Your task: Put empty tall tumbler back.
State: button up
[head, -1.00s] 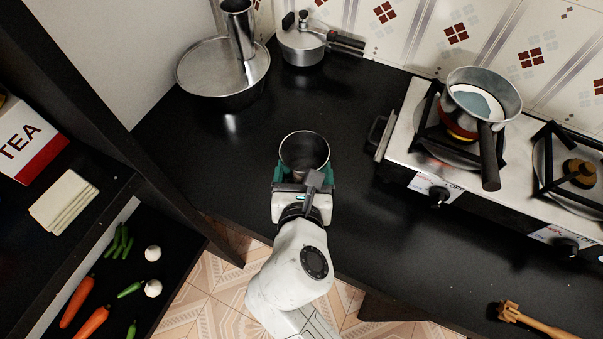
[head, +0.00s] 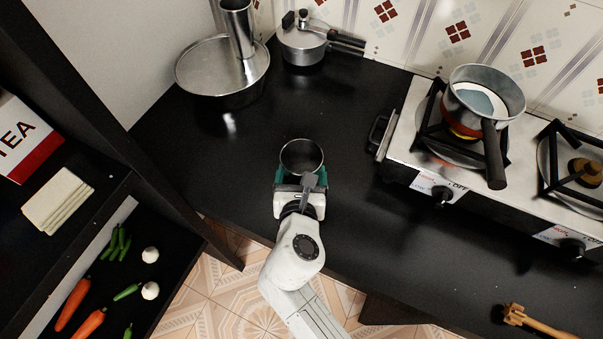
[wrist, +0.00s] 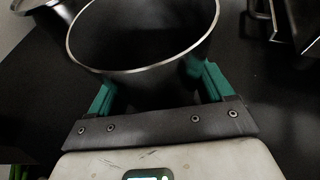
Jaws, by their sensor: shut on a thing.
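The tall metal tumbler (head: 301,146) is held upright between the green fingers of my gripper (head: 302,177), over the front part of the black counter. In the wrist view my gripper (wrist: 155,92) has a finger on each side of the tumbler (wrist: 140,68), whose open rim faces up and whose inside is dark and looks empty. The tumbler's base is hidden, so I cannot tell whether it touches the counter. A second tall metal cylinder (head: 238,32) stands on a round metal lid or tray at the back left.
The round metal vessel (head: 200,72) and a lidded pot (head: 302,45) stand at the back. The stove (head: 405,130) with a saucepan (head: 475,92) is to the right. A shelf with vegetables (head: 190,270) is left. The counter (head: 340,110) around the tumbler is clear.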

jog(key=shift+f, duration=0.15)
jog(key=o, duration=1.3)
jog(key=shift+r, duration=0.2)
jog(key=v, duration=1.2)
jog(key=shift+a+p, duration=0.1)
jog(key=shift+p, duration=0.25)
